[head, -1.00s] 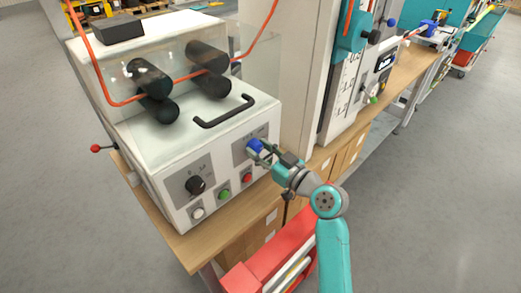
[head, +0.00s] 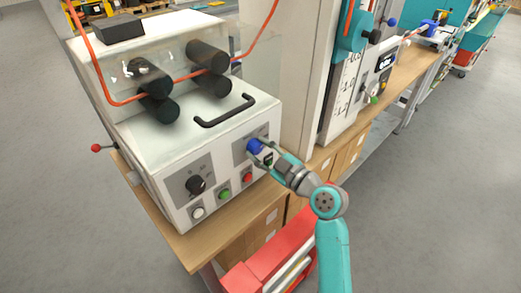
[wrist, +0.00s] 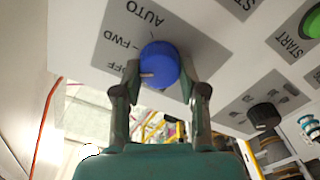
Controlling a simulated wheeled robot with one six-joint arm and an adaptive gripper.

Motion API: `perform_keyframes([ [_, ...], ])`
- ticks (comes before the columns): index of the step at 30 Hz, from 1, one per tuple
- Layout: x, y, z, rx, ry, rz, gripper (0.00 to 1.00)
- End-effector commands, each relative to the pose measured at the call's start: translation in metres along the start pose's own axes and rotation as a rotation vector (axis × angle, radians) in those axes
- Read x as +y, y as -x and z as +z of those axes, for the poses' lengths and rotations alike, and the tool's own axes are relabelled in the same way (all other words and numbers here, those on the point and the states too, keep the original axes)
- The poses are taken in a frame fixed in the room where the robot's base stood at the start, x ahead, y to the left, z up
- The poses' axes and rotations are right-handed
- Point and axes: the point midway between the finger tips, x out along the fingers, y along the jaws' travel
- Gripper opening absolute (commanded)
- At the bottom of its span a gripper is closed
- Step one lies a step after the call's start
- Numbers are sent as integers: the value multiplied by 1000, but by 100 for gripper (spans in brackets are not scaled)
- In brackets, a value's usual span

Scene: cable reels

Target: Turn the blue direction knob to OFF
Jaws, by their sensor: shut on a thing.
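The blue direction knob (head: 254,146) is on the front panel of the white machine. In the wrist view the knob (wrist: 160,60) sits on a grey label plate (wrist: 118,30) with the words AUTO, FWD and OFF along its left side. A pale pointer mark on the knob points left, close to the OFF word, which a finger partly covers. My gripper (head: 262,151) is shut on the knob. In the wrist view its fingers (wrist: 160,74) are on either side of it.
A black knob (head: 195,185) and white, green (head: 224,194) and red (head: 247,179) buttons are on the same panel. A black handle (head: 224,111) is above. A red bin (head: 262,264) stands below the wooden bench (head: 190,256).

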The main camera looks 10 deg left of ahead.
Motion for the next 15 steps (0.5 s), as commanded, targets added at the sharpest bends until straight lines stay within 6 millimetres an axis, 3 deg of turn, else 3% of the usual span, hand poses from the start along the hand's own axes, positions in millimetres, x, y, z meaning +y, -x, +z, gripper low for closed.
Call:
perform_keyframes([
  [15,-1,0,0,0,221,0,7],
])
